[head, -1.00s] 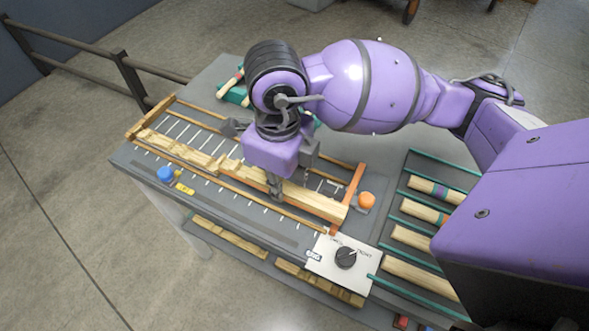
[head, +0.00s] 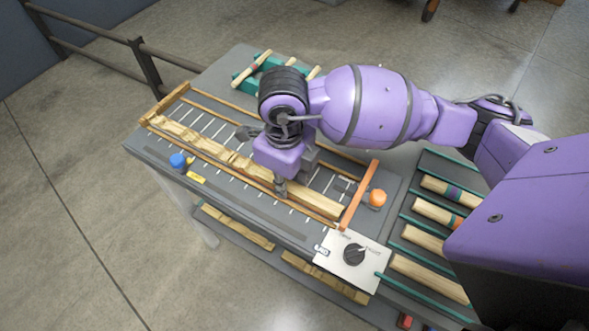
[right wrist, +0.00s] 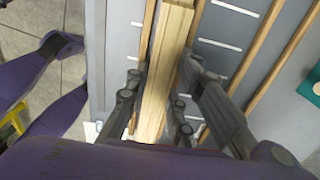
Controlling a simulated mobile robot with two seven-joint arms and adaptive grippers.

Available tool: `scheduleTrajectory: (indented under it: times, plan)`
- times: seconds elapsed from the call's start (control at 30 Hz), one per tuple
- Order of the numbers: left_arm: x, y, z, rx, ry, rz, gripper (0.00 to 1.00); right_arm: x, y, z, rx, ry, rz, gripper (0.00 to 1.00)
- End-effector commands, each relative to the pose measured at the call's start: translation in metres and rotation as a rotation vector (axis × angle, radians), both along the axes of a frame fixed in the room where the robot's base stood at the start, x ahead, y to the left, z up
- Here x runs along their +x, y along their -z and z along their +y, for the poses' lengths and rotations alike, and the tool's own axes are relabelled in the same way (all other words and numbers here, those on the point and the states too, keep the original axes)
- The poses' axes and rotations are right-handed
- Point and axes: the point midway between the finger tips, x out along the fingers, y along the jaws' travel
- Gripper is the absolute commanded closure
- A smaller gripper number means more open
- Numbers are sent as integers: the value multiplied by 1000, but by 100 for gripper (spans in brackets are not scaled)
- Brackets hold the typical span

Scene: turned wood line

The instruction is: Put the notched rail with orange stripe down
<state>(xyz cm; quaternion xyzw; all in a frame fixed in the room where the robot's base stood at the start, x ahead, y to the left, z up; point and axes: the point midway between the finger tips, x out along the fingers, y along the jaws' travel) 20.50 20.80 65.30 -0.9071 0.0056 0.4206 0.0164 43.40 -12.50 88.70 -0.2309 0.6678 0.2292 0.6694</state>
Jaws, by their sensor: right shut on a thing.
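My right gripper (head: 281,187) points down over the slatted wooden frame on the bench and is shut on a pale wooden rail (head: 318,204). The rail lies along the frame, its right end close to the orange end bar (head: 360,194). In the right wrist view the rail (right wrist: 166,65) runs lengthwise between the fingers (right wrist: 160,110). I see no orange stripe on its visible part; the gripper hides its middle. A notched wooden piece (head: 187,136) lies in line to the left; whether it joins the held rail is hidden. My left gripper is not in view.
A blue button (head: 178,160) is on the bench's front edge and an orange button (head: 377,197) beyond the end bar. A white dial panel (head: 348,262) sits at the front. A rack at right holds several turned pieces (head: 424,240). A green holder (head: 262,68) stands behind.

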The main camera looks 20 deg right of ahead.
Motion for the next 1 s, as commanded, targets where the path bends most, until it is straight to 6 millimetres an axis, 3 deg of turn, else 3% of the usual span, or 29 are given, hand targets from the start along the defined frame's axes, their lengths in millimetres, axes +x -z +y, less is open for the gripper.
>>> scheduleTrajectory:
  times: [0.03,0.07,0.2,0.47,0.6,1.0]
  plan:
    - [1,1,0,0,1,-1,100,0,2,0,0,-1,0,100]
    - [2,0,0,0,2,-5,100,0,2,0,0,-1,0,75]
    - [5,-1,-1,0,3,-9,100,0,1,0,0,-1,-1,60]
    - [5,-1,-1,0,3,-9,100,0,0,0,0,-1,-1,60]
    - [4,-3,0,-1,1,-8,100,1,-9,0,0,-1,-4,60]
    - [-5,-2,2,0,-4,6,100,2,-91,1,1,-2,-7,60]
